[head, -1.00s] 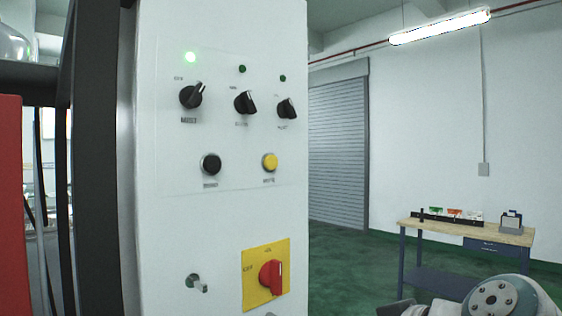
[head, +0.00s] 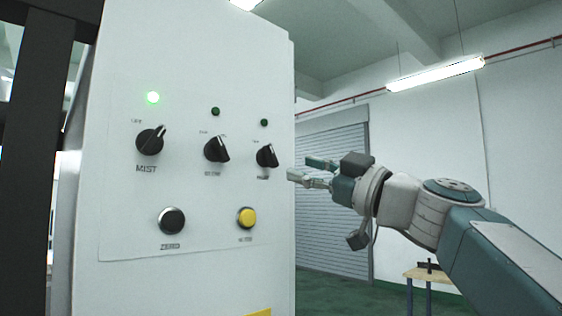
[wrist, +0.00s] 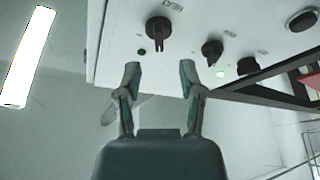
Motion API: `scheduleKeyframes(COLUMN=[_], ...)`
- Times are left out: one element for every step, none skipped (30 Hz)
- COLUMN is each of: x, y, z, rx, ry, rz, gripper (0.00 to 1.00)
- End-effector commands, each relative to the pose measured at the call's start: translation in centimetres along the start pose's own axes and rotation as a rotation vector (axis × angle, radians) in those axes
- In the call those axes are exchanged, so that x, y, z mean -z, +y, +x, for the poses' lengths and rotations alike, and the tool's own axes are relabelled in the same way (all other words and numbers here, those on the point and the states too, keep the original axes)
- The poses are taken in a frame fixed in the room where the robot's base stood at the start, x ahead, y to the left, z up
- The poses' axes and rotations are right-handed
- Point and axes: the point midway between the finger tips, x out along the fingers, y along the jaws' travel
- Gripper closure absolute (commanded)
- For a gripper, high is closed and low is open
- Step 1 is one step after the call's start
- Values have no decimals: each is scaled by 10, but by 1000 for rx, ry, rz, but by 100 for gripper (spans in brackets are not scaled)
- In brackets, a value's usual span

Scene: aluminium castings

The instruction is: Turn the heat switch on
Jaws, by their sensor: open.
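The heat switch is a black rotary knob (head: 267,156) at the right end of the row of knobs in the head view. Its lamp (head: 264,123) above is dark green and unlit. In the wrist view the knob (wrist: 158,27) is beside a label reading HEAT, beyond my fingertips. My gripper (head: 300,169) is open and empty, just right of the panel in the head view. In the wrist view my gripper (wrist: 159,68) has its fingers spread, with the knob roughly in line with the gap between them. No contact shows.
The white cabinet (head: 115,225) also carries a middle knob (head: 216,149), a MIST knob (head: 150,141) with a lit green lamp (head: 153,97), a black ZERO button (head: 172,220) and a yellow button (head: 246,217). A workbench (head: 428,274) stands behind my arm.

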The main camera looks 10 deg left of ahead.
Motion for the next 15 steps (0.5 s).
scheduleKeyframes(x=[0, -1, -1, 0, -1, 0, -1, -1, -1, 0, 0, -1, -1, 0, 0], y=[-1, -1, -1, -1, -1, -1, -1, 0, -1, -1, 0, -1, -1, 0, 0], z=[11, 16, 24, 29, 34, 38, 42, 45, 49, 51, 53, 55, 56, 57, 58], rx=[4, 4, 4, 4, 3, 3, 3, 2, 2, 2, 2, 1, 1, 0, 0], ry=[2, 2, 1, 2, 2, 1, 0, 0, 0, 0, -1, -1, -1, -1, -1], rz=[1, 3, 1, 1, 3, 1, 1, 1, 2, 1, 1, 1, 2, 1, 1], gripper=[50, 50, 50, 50, 50, 50, 50, 50, 50, 50, 50, 50, 50, 50, 50])
